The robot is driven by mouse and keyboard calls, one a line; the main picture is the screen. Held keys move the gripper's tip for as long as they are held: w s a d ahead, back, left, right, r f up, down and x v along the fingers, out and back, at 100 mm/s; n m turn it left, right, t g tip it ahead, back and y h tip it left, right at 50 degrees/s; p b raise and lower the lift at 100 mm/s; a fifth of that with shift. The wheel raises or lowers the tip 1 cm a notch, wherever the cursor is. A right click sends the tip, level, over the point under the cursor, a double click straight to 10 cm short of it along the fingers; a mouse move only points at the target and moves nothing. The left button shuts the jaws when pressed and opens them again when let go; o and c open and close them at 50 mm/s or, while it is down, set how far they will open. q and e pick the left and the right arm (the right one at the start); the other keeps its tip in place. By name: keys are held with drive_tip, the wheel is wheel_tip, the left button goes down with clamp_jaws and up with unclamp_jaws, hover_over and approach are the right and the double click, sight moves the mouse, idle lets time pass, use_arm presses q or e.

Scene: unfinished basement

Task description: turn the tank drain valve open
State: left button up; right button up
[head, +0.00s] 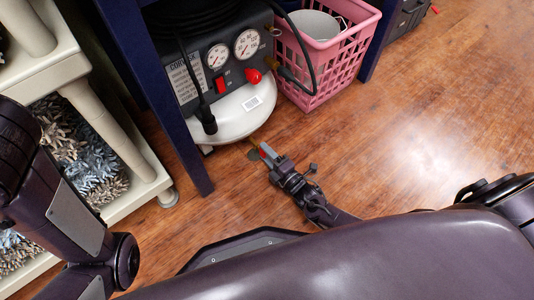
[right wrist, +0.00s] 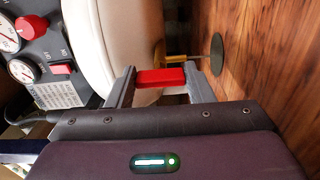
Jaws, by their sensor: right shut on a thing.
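The compressor's cream tank (head: 245,108) stands under the dark blue bench. Its drain valve sits low on the tank, with a brass body (head: 253,141) and a red handle, clearer in the right wrist view (right wrist: 161,78). My right gripper (head: 268,156) is at the valve, low by the floor. In the right wrist view its two fingers (right wrist: 160,85) are on either side of the red handle and shut on it. The far part of the valve is partly hidden. My left arm shows at the left, but its gripper is out of view.
A dark blue bench leg (head: 183,140) stands left of the tank. A pink basket (head: 322,72) is close on the right. A cream shelf (head: 125,150) is at the left. A dark round patch (right wrist: 217,54) lies on the floor by the valve. The wooden floor right is clear.

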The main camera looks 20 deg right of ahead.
drive_tip(key=shift+c, duration=0.2)
drive_tip(key=o, duration=1)
drive_tip(key=p+v, duration=0.3)
drive_tip(key=v, duration=0.4)
drive_tip(key=shift+r, duration=0.1)
drive_tip(key=shift+s+d, duration=0.15)
drive_tip(key=shift+s, duration=0.25)
